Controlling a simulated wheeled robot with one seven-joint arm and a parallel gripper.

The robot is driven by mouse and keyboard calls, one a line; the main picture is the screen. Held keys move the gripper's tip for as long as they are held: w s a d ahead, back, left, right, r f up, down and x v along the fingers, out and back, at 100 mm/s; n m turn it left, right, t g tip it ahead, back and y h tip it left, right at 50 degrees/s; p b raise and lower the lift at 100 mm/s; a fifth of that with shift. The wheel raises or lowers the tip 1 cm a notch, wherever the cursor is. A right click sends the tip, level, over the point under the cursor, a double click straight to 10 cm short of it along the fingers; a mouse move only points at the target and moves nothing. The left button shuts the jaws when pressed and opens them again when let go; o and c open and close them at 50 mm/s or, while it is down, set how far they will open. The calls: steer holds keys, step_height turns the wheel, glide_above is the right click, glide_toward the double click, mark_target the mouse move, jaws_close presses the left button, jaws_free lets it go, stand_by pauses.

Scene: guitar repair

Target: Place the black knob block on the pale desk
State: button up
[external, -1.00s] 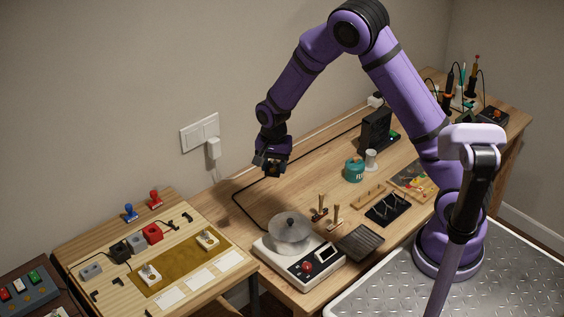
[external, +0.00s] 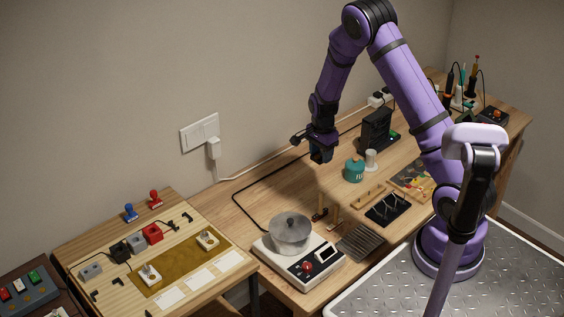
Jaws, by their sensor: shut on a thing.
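My gripper (external: 320,157) is high over the back of the long wooden desk, left of the black upright unit. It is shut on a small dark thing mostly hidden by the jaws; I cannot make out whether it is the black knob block. The pale desk (external: 204,293) stands at the left. On it a black block (external: 120,252) sits beside grey blocks and a red block (external: 152,234); whether this black block has a knob is too small to tell.
The black upright unit (external: 375,130) and a teal pot (external: 354,170) are near my gripper. On the pale desk, white cards (external: 200,280) lie along the front and switches stand on an olive mat (external: 180,262).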

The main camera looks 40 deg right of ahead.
step_height(320, 180, down, 10)
steer(key=shift+r, duration=0.2)
glide_above(293, 169)
steer(key=shift+d+f, duration=0.1)
steer(key=shift+f, duration=2.4)
steer(key=shift+f, duration=0.1)
steer(key=o, duration=0.9)
